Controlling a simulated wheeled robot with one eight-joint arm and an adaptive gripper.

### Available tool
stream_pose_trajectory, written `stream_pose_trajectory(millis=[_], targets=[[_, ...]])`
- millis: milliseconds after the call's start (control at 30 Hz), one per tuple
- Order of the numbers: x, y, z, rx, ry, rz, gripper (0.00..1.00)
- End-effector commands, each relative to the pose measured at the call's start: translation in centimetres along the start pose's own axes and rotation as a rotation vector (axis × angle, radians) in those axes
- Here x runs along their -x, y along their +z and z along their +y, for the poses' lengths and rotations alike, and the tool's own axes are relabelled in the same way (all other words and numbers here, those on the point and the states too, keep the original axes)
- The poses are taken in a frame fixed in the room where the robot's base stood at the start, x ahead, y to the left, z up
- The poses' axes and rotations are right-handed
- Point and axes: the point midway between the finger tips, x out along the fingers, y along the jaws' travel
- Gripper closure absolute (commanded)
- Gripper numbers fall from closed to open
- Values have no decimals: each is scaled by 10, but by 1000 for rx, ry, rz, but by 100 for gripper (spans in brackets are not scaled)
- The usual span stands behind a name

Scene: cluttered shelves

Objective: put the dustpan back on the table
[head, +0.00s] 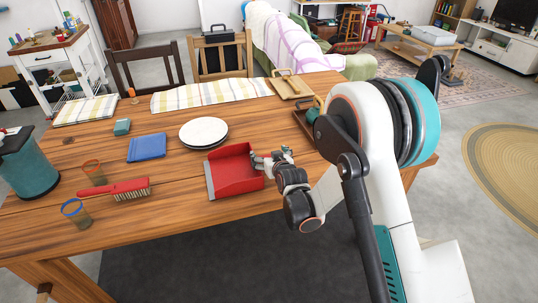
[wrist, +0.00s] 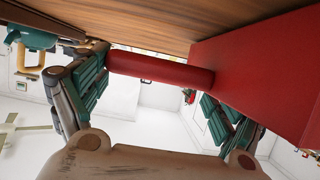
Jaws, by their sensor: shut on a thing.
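The red dustpan (head: 232,174) is at the table's front edge in the head view, with its open side to the left and its handle end to the right. I cannot tell whether its pan rests on the wood or hangs just above it. My gripper (head: 272,160) is at the handle end and is shut on the handle. In the wrist view the red handle (wrist: 160,68) lies between the fingers of my gripper (wrist: 155,92), and the pan (wrist: 262,65) fills the right side. The wooden table (head: 170,205) also shows along the top of the wrist view (wrist: 190,18).
A teal canister (head: 28,165) is at the far left. Bare wood lies between brush and dustpan.

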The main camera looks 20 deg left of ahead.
Motion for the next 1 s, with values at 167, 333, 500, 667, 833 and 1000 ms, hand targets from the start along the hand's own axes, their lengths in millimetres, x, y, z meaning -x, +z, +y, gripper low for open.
stream_pose_trajectory(millis=[167, 333, 500, 667, 833, 1000], targets=[[-1, 3, 0, -1, 0, 0, 46], [-2, 4, 0, 0, 0, 0, 0], [-2, 4, 0, 0, 0, 0, 0], [-2, 4, 0, 0, 0, 0, 0], [4, 4, 0, 0, 0, 0, 0], [30, 4, 0, -1, 0, 0, 0]])
